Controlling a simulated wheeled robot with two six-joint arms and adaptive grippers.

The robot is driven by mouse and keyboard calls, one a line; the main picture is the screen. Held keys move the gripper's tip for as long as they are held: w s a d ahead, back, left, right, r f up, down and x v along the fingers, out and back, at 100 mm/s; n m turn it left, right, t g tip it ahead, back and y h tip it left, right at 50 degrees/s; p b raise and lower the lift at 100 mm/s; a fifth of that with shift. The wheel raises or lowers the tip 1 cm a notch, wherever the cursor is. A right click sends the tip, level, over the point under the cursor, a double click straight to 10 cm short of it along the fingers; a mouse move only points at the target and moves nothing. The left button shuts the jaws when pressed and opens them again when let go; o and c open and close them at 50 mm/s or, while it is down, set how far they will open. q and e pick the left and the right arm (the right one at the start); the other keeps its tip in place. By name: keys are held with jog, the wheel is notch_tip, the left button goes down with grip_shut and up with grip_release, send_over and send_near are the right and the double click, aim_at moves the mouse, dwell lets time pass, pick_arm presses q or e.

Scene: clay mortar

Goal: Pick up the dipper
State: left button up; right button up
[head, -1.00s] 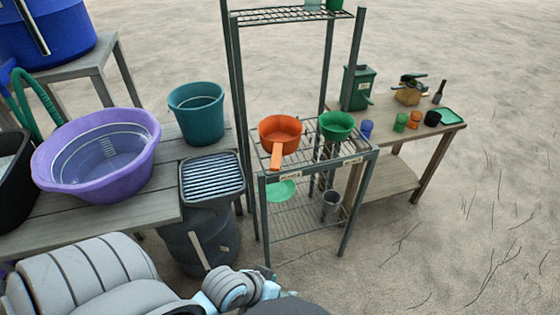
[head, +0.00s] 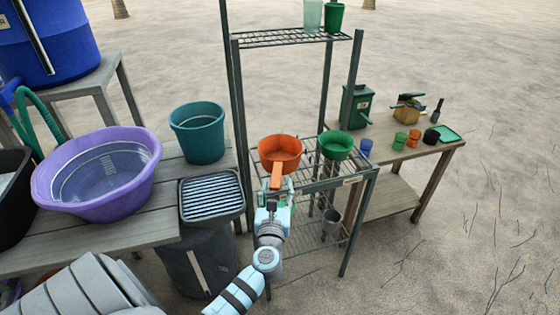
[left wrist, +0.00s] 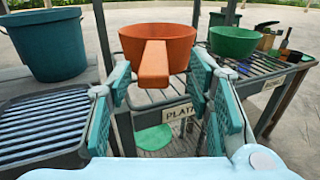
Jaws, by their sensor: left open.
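The orange dipper (head: 280,150) sits on the wire shelf of the metal rack, its flat handle pointing toward me over the shelf's front edge. In the left wrist view the dipper (left wrist: 172,42) is straight ahead, with its handle end between and beyond my fingers. My left gripper (head: 275,192) is open, just in front of the handle. Its two teal-padded fingers (left wrist: 160,85) stand to either side of the handle in the left wrist view; I cannot tell any contact. My right gripper is not in view.
A green bowl-like dipper (head: 336,145) stands right of the orange one on the rack (head: 352,168). Left are a teal bucket (head: 198,138), a slatted black tray (head: 211,198) and a purple tub (head: 95,195). A wooden table (head: 385,143) with small pots stands right.

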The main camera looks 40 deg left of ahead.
aim_at(278, 163)
pick_arm(q)
jog(key=x, duration=0.4)
jog(key=b+x, duration=0.1)
jog(key=x, duration=0.3)
jog(key=shift+s+a, duration=0.2)
jog(key=shift+a, duration=0.05)
jog(key=shift+r, duration=0.1)
grip_shut()
